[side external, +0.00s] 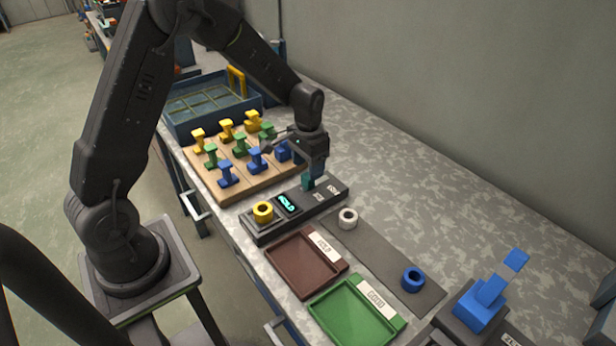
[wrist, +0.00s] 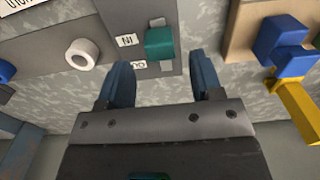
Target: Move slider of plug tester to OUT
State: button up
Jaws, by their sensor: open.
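The plug tester (side external: 262,232) is a long dark box with a lit display (side external: 287,203) and a yellow ring-shaped plug (side external: 263,211) on its near left end. Its teal slider (side external: 308,183) stands at the far right end. In the wrist view the slider (wrist: 159,42) appears beside the IN label (wrist: 127,40). My gripper (side external: 315,176) is open over the slider.
A wooden board (side external: 230,193) with yellow, green and blue pegs stands left of the tester. A brown tray (side external: 290,270), a green tray (side external: 340,318) and a grey strip with a white ring (side external: 347,219) and blue ring (side external: 413,279) are in front. The table toward the wall is clear.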

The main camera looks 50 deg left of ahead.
aim_at(308, 181)
jog(key=shift+f, duration=2.15)
grip_shut()
